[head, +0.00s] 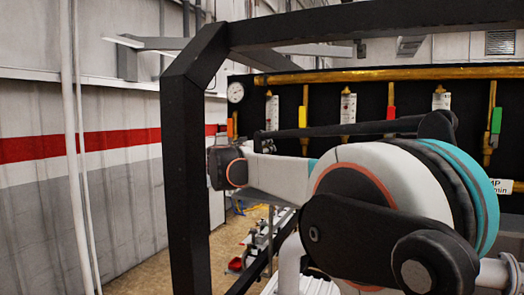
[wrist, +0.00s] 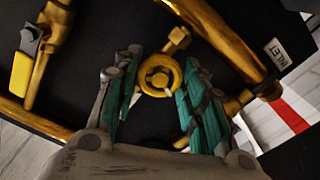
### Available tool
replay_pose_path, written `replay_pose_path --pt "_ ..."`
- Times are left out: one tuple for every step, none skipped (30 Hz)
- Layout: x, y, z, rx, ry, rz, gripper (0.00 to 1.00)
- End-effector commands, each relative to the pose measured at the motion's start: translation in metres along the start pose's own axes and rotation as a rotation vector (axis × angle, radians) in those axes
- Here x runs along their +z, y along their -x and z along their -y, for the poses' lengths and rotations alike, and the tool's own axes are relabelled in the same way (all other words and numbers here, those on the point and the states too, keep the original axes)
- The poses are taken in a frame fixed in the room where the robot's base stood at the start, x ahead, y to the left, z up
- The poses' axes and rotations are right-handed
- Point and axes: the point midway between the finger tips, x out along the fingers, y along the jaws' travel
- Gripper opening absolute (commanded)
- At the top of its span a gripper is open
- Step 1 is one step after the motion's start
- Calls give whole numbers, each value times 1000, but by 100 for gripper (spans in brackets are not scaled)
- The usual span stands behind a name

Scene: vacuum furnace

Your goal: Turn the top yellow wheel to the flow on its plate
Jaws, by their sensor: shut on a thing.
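The yellow wheel (wrist: 158,75) shows in the wrist view as a small round handwheel with a hub, on brass pipework. My gripper (wrist: 160,70) has its teal-padded fingers on both sides of the wheel, shut on it at the rim. The lower part of the wheel's mount is partly hidden between the fingers. In the head view my arm covers the wheel and the gripper. No flow plate with a readable value shows beside the wheel.
In the wrist view, a brass pipe (wrist: 215,30) runs close above right, with a white label plate (wrist: 277,52), and a yellow lever (wrist: 21,72) lies left. In the head view, a black frame post (head: 187,180) stands near my arm; a gauge (head: 235,92) hangs behind.

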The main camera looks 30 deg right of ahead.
Motion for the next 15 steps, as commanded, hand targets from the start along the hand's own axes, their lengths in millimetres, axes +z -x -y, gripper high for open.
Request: replay_pose_path --pt "0 0 0 0 40 -1 15" --pt "0 0 0 0 68 -1 15" --pt "0 0 0 0 105 -1 15" --pt "0 0 0 0 132 -1 15" --pt "0 0 0 0 159 -1 15" --pt "0 0 0 0 195 -1 15" --pt "0 0 0 0 221 -1 15" --pt "0 0 0 0 248 -1 15" --pt "0 0 0 0 281 -1 15" --pt "0 0 0 0 306 -1 15" --pt "0 0 0 0 330 -1 15" --pt "0 0 0 0 360 -1 15" --pt "0 0 0 0 381 -1 15" --pt "0 0 0 0 403 -1 15" --pt "-1 0 0 0 429 -1 15"
